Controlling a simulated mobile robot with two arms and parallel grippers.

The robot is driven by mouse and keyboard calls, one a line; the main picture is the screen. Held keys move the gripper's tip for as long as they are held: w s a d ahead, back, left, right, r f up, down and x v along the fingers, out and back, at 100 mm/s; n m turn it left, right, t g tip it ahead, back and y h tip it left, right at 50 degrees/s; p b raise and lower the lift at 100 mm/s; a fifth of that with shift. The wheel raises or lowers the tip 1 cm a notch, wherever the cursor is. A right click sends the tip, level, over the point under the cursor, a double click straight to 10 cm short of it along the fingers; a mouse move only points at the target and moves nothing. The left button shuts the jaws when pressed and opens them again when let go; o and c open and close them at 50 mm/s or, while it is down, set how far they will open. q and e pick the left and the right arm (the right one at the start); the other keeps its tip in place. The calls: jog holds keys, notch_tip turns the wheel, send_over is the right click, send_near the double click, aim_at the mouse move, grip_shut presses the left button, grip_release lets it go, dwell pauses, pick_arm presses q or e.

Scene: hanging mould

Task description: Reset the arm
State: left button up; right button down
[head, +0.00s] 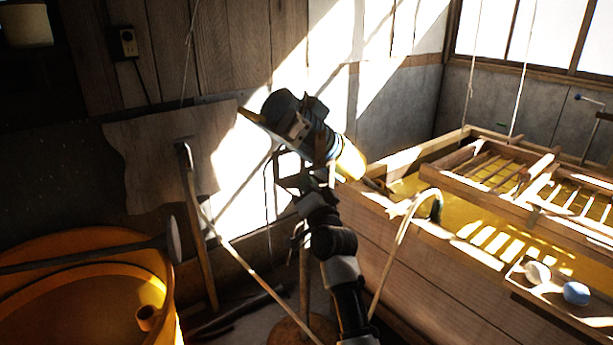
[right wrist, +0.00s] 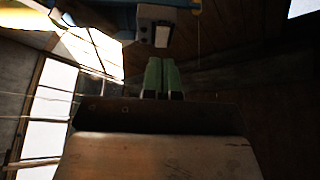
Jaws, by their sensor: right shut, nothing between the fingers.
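My right arm (head: 335,240) rises from the bottom middle of the head view. It bends at the top, and its hand end, with the right gripper (head: 248,116), points up and left in front of the back wall. In the right wrist view the two green fingers of the right gripper (right wrist: 163,64) lie side by side, shut and empty. Nothing is seen touching them. My left arm and left gripper are not in view.
An orange tub (head: 165,265) stands at lower left with a long-handled ladle (head: 95,255) across it. A wooden vat (head: 450,275) with a slatted frame (head: 490,168) and yellow liquid fills the right. Poles lean near the wall.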

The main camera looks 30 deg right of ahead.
jog(key=shift+f, duration=0.15)
dwell(0.4)
jog(key=a+f+n+g+y, duration=0.2)
jog(key=a+f, duration=0.1)
jog(key=f, duration=0.8)
jog(key=a+f+n+g+y, duration=0.1)
jog(key=a+f+n+g, duration=0.15)
jog(key=f, duration=0.95)
jog(key=s+a+f+n+g, duration=0.1)
jog(key=s+a+f+g, duration=0.1)
jog(key=s+f, duration=0.35)
jog(key=s+a+f+n+g+y, duration=0.1)
jog(key=s+f+g, duration=0.1)
jog(key=f, duration=0.7)
jog(key=s+a+f+n+g, duration=0.1)
jog(key=s+a+f+g, duration=0.1)
jog(key=s+f, duration=0.35)
jog(key=s+a+f+n+g, duration=0.1)
jog(key=s+f+n+g, duration=0.1)
jog(key=s+f, duration=0.6)
jog(key=s+a+f+n+g, duration=0.1)
jog(key=s+f+g, duration=0.3)
jog(key=s, duration=1.6)
jog(key=s+a+f+n+g, duration=0.1)
jog(key=s+f+n+g, duration=0.2)
jog(key=s+f, duration=0.9)
jog(key=shift+s+a+f+y, duration=0.25)
jog(key=shift+s+f+y, duration=0.15)
jog(key=shift+s, duration=0.65)
jog(key=shift+g, duration=0.25)
